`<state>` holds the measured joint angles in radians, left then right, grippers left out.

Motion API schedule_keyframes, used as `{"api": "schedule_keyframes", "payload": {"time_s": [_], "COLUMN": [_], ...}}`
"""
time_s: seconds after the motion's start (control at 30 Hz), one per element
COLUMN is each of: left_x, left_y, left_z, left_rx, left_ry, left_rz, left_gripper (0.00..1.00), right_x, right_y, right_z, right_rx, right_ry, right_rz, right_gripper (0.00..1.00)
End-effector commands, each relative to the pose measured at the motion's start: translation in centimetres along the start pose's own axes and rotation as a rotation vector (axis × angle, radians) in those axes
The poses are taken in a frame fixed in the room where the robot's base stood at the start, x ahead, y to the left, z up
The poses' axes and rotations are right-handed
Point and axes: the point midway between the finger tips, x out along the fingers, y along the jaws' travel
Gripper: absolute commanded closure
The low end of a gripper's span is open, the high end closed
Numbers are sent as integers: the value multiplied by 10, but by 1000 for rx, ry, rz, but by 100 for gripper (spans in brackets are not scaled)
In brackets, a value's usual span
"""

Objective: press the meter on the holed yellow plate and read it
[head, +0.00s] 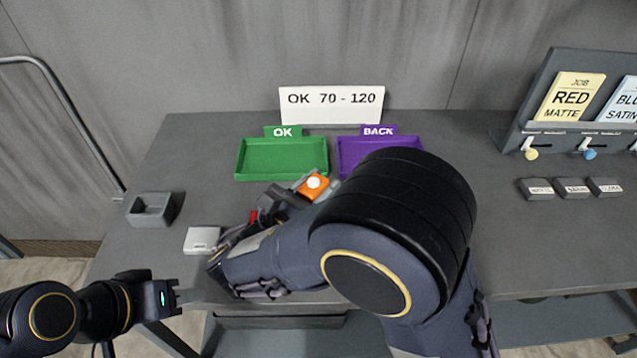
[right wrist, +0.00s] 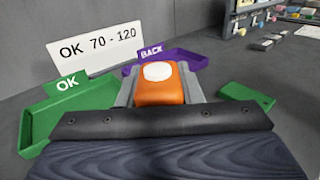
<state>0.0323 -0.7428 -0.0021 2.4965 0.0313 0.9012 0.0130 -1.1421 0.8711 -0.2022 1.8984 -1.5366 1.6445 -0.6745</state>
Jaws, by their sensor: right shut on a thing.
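The meter (head: 318,188) is an orange block with a round white spot on top. My right gripper (head: 312,185) is shut on it, in front of the green and purple trays. In the right wrist view the meter (right wrist: 160,88) sits between the two grey fingers (right wrist: 160,96), white spot up. I cannot tell whether its underside touches anything, and no reading shows. The holed yellow plate is not visible in either view; my right arm covers much of the table. My left gripper (head: 176,297) is empty at the table's front left edge, its fingers apart.
A green OK tray (head: 240,160) and purple BACK tray (head: 349,143) stand behind, under an "OK 70 - 120" sign (head: 331,105). A grey holder (head: 150,208) and pale square block (head: 202,240) lie left. A green piece (right wrist: 248,96) lies right of the meter. Job-card rack (head: 570,105) far right.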

Motion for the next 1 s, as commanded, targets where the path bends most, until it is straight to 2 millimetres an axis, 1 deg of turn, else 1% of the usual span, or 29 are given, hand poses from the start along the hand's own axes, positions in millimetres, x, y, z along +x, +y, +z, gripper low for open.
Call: {"api": "schedule_keyframes", "payload": {"time_s": [0.43, 1.0], "left_x": [0, 2], "left_y": [0, -1], "left_z": [0, 1], "left_rx": [0, 0], "left_ry": [0, 0], "left_rz": [0, 0], "left_gripper": [64, 64], "right_x": [0, 0], "right_y": [0, 0], "right_z": [1, -5], "right_rx": [1, 0], "right_ry": [-1, -1], "right_rz": [0, 0], "right_gripper": [94, 94]}}
